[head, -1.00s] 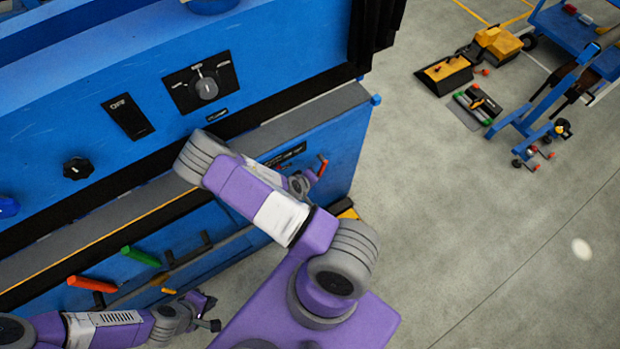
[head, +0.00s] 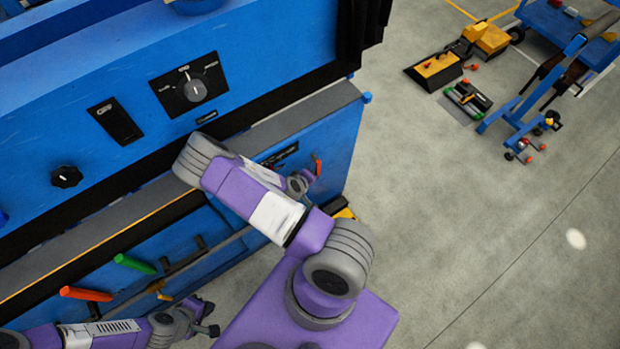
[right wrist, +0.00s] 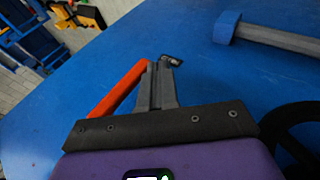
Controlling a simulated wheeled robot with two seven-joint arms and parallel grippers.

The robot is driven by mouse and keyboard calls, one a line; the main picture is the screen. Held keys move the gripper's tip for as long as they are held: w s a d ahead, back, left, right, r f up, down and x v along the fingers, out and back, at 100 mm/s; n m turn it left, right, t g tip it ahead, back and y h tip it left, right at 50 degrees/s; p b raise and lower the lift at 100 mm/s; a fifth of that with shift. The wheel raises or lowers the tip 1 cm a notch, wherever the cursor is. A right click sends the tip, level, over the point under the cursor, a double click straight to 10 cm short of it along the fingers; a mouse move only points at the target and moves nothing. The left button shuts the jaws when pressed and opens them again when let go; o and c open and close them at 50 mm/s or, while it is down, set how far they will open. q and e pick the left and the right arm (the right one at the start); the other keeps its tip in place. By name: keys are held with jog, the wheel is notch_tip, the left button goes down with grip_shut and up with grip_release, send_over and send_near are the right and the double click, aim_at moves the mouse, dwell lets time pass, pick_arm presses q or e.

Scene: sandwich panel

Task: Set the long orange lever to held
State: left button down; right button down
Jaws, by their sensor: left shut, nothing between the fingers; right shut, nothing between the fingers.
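A slim orange lever (head: 318,167) stands out from the lower right of the blue front panel in the head view. It shows large in the right wrist view (right wrist: 118,89), slanting just left of my right gripper (right wrist: 158,82). The right fingers are shut with nothing between them; whether they touch the lever is unclear. A second orange lever (head: 86,293) sticks out at the panel's lower left. I cannot tell from size which lever is longer. My left gripper (head: 207,318) is shut and empty, low in the head view, right of that second lever.
A green lever (head: 135,264) is above the second orange one. A dial (head: 195,89), a black switch (head: 115,122) and a knob (head: 66,176) are on the upper panel. A grey ledge (head: 290,122) juts out above the lower panel.

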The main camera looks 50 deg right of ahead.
jog(key=p+v, duration=0.2)
jog(key=v, duration=0.5)
jog(key=shift+a+r, duration=0.2)
jog(key=shift+r, duration=0.05)
dwell(0.5)
jog(key=s+a+f+m+g+y+b, duration=0.1)
jog(key=s+a+f+m+y+b, duration=0.2)
jog(key=a, duration=0.4)
jog(key=s+a+f+m+g+y, duration=0.2)
jog(key=s+a+f+m+y, duration=0.15)
jog(key=a+y, duration=0.2)
jog(key=w+a+r+n+t+y+p, duration=0.1)
jog(key=w+a+r+n+y, duration=0.1)
jog(key=a, duration=0.5)
jog(key=w+a+r+n+t+y+p, duration=0.1)
jog(key=w+a+r+n+y+p, duration=0.1)
jog(key=a, duration=0.5)
notch_tip(320, 180, up, 3)
jog(key=shift+w+a+f+n+t, duration=0.25)
jog(key=shift+w+n, duration=0.2)
jog(key=shift+n, duration=0.8)
